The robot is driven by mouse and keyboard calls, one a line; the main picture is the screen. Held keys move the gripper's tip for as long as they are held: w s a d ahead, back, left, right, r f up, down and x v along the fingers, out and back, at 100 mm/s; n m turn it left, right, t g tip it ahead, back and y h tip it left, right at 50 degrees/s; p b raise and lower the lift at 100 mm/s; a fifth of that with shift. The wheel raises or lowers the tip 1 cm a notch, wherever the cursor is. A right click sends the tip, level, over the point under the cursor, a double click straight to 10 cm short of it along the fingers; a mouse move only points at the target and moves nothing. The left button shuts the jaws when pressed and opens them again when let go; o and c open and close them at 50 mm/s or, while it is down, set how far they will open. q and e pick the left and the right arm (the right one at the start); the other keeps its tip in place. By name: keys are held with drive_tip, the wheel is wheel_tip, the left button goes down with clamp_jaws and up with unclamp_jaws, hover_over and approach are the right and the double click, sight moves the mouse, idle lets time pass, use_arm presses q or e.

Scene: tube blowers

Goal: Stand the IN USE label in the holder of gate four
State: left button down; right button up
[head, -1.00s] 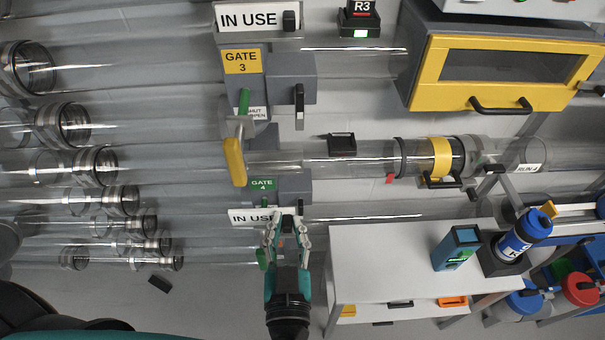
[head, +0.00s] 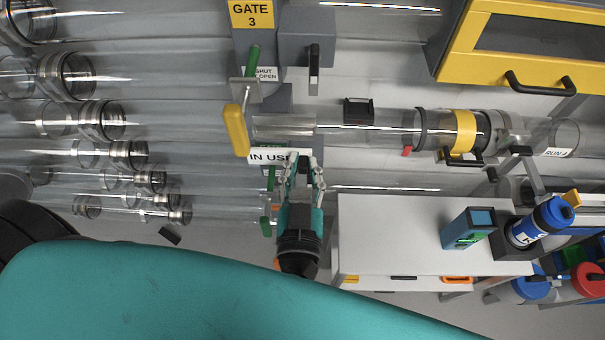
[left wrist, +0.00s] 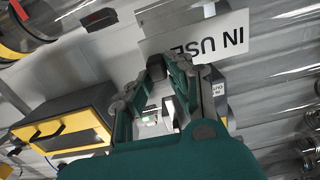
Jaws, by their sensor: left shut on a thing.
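My left gripper (head: 304,165) is shut on the white IN USE label (head: 266,157), gripping it near its right end in the head view. The label is about level there, its last letter partly covered by a finger. In the left wrist view the label (left wrist: 222,38) shows upside down beyond the fingers (left wrist: 168,75). Gate four's green sign and its holder are hidden behind the label and gripper in the head view; I cannot tell whether the label touches the holder. My right gripper is not in view.
Clear tubes run across. A white cabinet (head: 400,215) stands right of the gripper, bearing a teal device (head: 468,228) and a blue canister (head: 535,225).

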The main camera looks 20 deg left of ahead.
sight(303, 154)
use_arm(q)
drive_tip(key=shift+w+a, duration=0.15)
drive_tip(key=shift+w, duration=0.3)
drive_tip(key=x, duration=0.2)
drive_tip(key=shift+w+a+r, duration=0.1)
drive_tip(key=shift+w, duration=0.2)
drive_tip(key=x, duration=0.3)
drive_tip(key=shift+w, duration=0.1)
drive_tip(key=shift+w+a+f+b, duration=0.2)
drive_tip(key=shift+w+f+b, duration=0.5)
drive_tip(key=shift+b, duration=0.15)
drive_tip(key=shift+w+a+f+b, duration=0.15)
drive_tip(key=shift+w+f+b, duration=0.55)
drive_tip(key=shift+b, duration=0.1)
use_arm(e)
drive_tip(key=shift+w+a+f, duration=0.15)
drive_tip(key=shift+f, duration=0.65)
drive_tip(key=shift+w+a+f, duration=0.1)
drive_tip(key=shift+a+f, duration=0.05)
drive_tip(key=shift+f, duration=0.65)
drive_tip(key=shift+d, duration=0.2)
use_arm(q)
drive_tip(key=shift+f+b, duration=0.35)
drive_tip(key=shift+b, duration=0.05)
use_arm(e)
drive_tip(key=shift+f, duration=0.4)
